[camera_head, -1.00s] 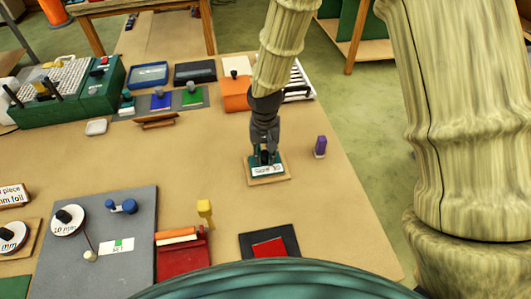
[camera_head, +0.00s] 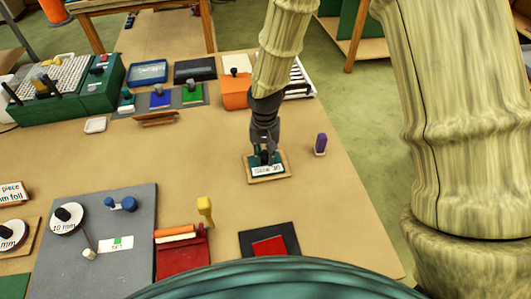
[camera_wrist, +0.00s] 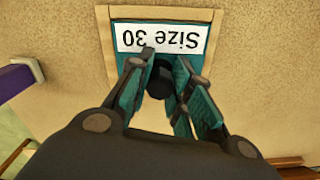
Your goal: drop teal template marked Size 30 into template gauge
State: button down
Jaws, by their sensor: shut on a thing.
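The teal template (camera_head: 277,158) with a white Size 30 label (camera_head: 267,171) is at a tan wooden frame, the template gauge (camera_head: 284,178), on the table. In the wrist view the label (camera_wrist: 162,38) reads upside down, and the tan frame (camera_wrist: 215,15) borders the teal plate along the visible edges. My gripper (camera_head: 264,156) is directly above the plate, shut on its dark round knob (camera_wrist: 160,80). The plate looks level and lies within the frame's outline. I cannot tell whether it rests fully on the bottom, as the gripper hides its near part.
A purple block (camera_head: 320,144) stands just right of the gauge. A red square on a dark mat (camera_head: 270,246) lies in front. A yellow piece (camera_head: 205,209), a red box (camera_head: 180,256) and a grey board (camera_head: 110,190) are to the left. An orange box (camera_head: 236,92) stands behind.

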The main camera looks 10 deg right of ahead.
aim_at(266, 152)
jog(key=shift+f, duration=0.35)
jog(key=c, duration=1.2)
grip_release()
notch_tip(266, 152, up, 12)
jog(key=shift+d+f, duration=0.1)
